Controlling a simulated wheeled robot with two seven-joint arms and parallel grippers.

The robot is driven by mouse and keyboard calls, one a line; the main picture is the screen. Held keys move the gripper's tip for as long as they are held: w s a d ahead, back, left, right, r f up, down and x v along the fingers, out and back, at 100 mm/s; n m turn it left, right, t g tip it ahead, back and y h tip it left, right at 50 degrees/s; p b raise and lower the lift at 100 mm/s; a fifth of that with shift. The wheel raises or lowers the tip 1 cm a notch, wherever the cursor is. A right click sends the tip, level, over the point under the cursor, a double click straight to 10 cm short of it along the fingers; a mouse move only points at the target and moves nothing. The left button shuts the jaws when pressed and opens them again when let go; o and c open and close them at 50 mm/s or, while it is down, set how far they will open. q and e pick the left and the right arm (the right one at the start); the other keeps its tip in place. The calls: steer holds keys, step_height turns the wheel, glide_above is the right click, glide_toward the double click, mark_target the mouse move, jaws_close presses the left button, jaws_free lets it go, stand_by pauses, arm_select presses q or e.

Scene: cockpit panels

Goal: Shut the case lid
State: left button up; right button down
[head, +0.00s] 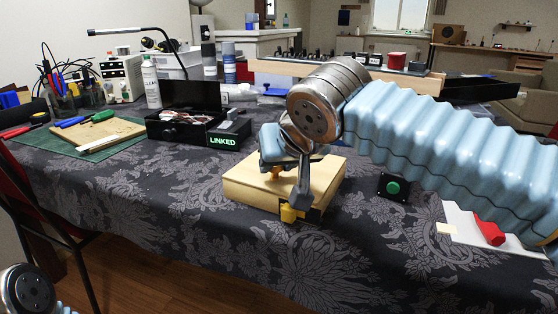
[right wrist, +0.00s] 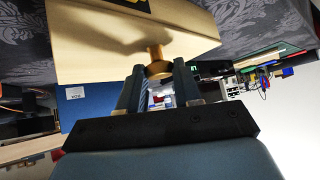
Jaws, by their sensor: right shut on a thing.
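A black case (head: 190,132) stands open on the table at the left centre of the head view, with its dark lid (head: 190,94) upright at the back. The gripper's own wrist hides part of the box in the head view. My left gripper is out of view.
A green button (head: 393,188) on a black base and a white plate with a red handle (head: 490,232) lie to the right. A green mat with a wooden board (head: 95,136) and tools lies left. Bottles (head: 151,84) stand behind the case. The table's front is clear.

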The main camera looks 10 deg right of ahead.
steer(key=c, duration=0.8)
jaws_free()
steer(key=shift+s, duration=0.1)
steer(key=shift+p+v, duration=1.05)
steer(key=shift+v, duration=5.8)
